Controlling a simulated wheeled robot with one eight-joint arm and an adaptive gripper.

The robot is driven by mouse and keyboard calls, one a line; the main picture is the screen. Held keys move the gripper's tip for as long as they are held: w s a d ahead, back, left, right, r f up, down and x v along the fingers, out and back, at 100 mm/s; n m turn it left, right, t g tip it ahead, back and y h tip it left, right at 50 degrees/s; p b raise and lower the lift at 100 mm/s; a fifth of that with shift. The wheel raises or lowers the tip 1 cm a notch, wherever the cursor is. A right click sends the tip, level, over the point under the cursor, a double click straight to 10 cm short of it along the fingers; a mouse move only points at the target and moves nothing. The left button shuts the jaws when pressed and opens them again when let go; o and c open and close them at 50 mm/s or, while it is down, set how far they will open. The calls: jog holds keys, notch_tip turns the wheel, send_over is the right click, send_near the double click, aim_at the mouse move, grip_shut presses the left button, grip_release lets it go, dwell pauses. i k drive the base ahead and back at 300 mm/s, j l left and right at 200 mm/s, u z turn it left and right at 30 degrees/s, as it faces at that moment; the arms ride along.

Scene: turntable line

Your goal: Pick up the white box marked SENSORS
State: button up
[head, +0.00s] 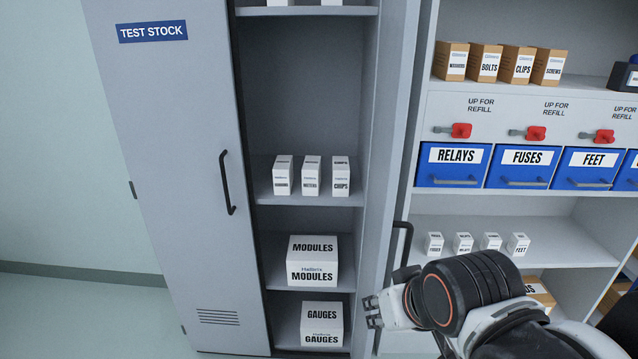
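I cannot make out the word SENSORS on any box in the head view. Three small white boxes stand on the middle shelf of the open cabinet: a left one (283,175) and a middle one (311,176) with labels too small to read surely, and a right one (341,177) that reads CHIPS. Larger white boxes below read MODULES (312,274) and GAUGES (322,332). My gripper (370,312) is at the lower middle, in front of the cabinet's right side, apart from the boxes in the picture. Its finger opening is not clear.
The TEST STOCK door (170,130) is on the left; the open right door (395,150) stands between cabinet and rack. The rack holds brown boxes (485,62), blue bins (453,166) marked RELAYS, FUSES and FEET, red handles (461,130) and small white boxes (463,243).

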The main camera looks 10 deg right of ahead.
aim_at(282, 169)
jog(key=i+j+z, duration=0.25)
jog(key=j, duration=0.45)
jog(key=i+j+z, duration=0.1)
jog(key=j+z, duration=0.15)
jog(key=j, duration=0.45)
jog(key=j+z, duration=0.3)
jog(key=j, duration=0.4)
